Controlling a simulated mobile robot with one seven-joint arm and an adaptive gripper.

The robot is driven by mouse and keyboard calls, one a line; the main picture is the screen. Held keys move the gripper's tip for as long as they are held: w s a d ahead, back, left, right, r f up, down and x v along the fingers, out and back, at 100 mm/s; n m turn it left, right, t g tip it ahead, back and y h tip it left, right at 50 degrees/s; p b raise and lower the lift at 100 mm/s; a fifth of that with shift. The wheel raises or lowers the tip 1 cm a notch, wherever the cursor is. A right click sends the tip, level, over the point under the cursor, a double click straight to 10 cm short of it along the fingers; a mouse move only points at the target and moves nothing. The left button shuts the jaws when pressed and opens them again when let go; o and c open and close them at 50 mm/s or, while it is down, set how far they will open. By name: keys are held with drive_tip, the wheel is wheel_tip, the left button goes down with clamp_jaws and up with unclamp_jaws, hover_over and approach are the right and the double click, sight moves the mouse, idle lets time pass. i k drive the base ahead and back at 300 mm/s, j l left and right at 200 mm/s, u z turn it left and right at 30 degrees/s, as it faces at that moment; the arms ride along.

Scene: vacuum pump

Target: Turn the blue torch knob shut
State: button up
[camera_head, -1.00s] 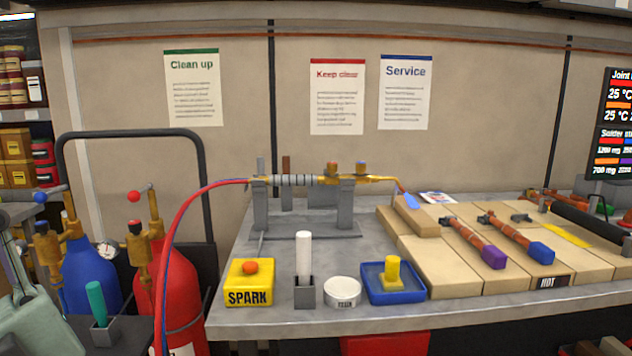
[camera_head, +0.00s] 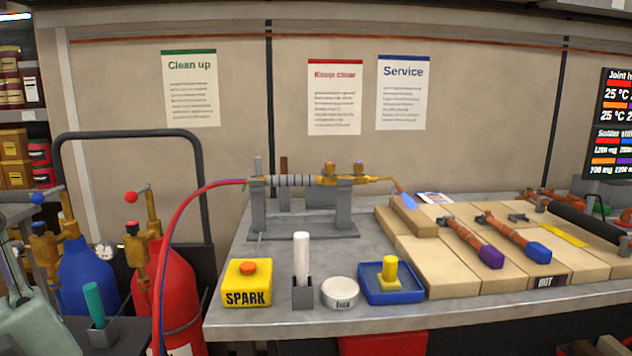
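The torch (camera_head: 300,181) lies level on a grey stand (camera_head: 345,210) on the bench, with a ribbed grey handle and a brass front. Two small brass-orange knobs stand on top of its front part, a left knob (camera_head: 330,168) and a right knob (camera_head: 358,168). Their blue or red marking is too small to tell. A blue flame (camera_head: 405,198) shows at the downturned tip. Red and blue hoses (camera_head: 178,222) run from its rear end. My gripper is not clearly in view; only a pale part of my arm shows at the lower left edge.
Gas cylinders, blue (camera_head: 85,280) and red (camera_head: 172,285), stand left of the bench. A yellow SPARK box (camera_head: 247,287), white stick, round tin (camera_head: 340,293) and blue tray (camera_head: 372,296) are in front. Bricks (camera_head: 440,280) carry copper pipes at right.

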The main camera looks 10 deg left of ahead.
sight(358, 167)
drive_tip(key=i+l, duration=0.15)
drive_tip(key=l, duration=0.2)
drive_tip(key=i+l, duration=0.2)
drive_tip(key=l, duration=0.15)
drive_tip(key=i+l, duration=0.15)
drive_tip(key=l, duration=0.25)
drive_tip(key=j+u, duration=0.05)
